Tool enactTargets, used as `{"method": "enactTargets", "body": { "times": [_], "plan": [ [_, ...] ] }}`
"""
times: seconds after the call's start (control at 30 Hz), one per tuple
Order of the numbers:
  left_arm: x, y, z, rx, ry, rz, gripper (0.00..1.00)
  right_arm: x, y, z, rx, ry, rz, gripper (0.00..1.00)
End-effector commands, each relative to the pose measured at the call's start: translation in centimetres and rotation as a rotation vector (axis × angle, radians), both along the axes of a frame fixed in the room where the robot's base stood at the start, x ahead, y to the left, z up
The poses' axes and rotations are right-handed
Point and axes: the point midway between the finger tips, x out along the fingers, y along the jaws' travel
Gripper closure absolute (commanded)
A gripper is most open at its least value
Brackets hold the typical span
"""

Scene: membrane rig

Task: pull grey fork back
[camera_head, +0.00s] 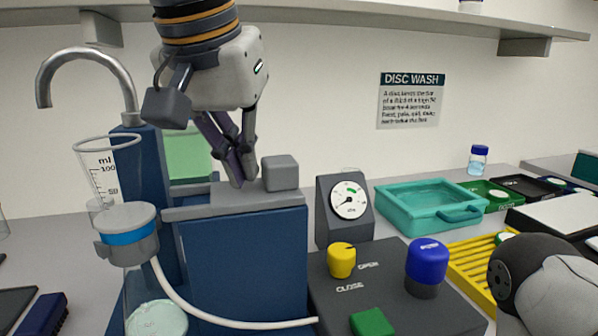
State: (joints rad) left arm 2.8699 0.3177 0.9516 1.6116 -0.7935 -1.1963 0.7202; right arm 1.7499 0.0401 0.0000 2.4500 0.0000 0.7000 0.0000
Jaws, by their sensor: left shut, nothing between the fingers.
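What looks like the grey fork (230,203) is a flat grey piece lying on top of the blue block (245,262). Its left end reaches toward the grey cup with a blue band (128,235). A grey cube-shaped block (280,172) stands up at its right end. My left gripper (241,182) hangs down from above with its fingers together and empty. Its tips are just left of the grey cube, at or just above the grey top; contact cannot be told. Part of my right arm (545,288) shows at the lower right; its gripper is out of view.
A curved metal pipe (90,55) and a graduated glass funnel (105,175) stand left. A hose (190,305) runs along the front. A dial gauge (347,200), a yellow knob (341,260) and a blue knob (427,258) are right. A teal tray (405,215) sits behind.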

Motion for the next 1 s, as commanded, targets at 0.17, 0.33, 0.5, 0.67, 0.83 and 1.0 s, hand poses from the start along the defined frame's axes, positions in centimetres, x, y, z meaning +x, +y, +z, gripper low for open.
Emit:
{"method": "enactTargets", "body": {
  "times": [0.17, 0.33, 0.5, 0.67, 0.83, 1.0],
  "plan": [
    [-0.2, 0.7, 0.0, 0.001, -0.001, 0.000, 1.00, 0.0, 0.0, 0.0, 0.000, 0.000, 0.000, 0.44],
    [-0.3, 1.1, 0.3, -0.001, -0.002, 0.001, 1.00, 0.0, 0.0, 0.0, 0.000, 0.000, 0.000, 0.44],
    [-0.3, 1.1, 2.1, -0.001, -0.003, 0.002, 1.00, 0.0, 0.0, 0.0, 0.000, 0.000, 0.000, 0.44],
    [-0.3, 1.1, 3.7, -0.001, -0.003, 0.002, 1.00, 0.0, 0.0, 0.0, 0.000, 0.000, 0.000, 0.44],
    [-0.3, 1.1, 5.5, 0.000, -0.002, 0.001, 1.00, 0.0, 0.0, 0.0, 0.000, 0.000, 0.000, 0.44],
    [-0.2, 1.1, 7.2, 0.000, -0.003, 0.003, 1.00, 0.0, 0.0, 0.0, 0.000, 0.000, 0.000, 0.44]
  ]
}}
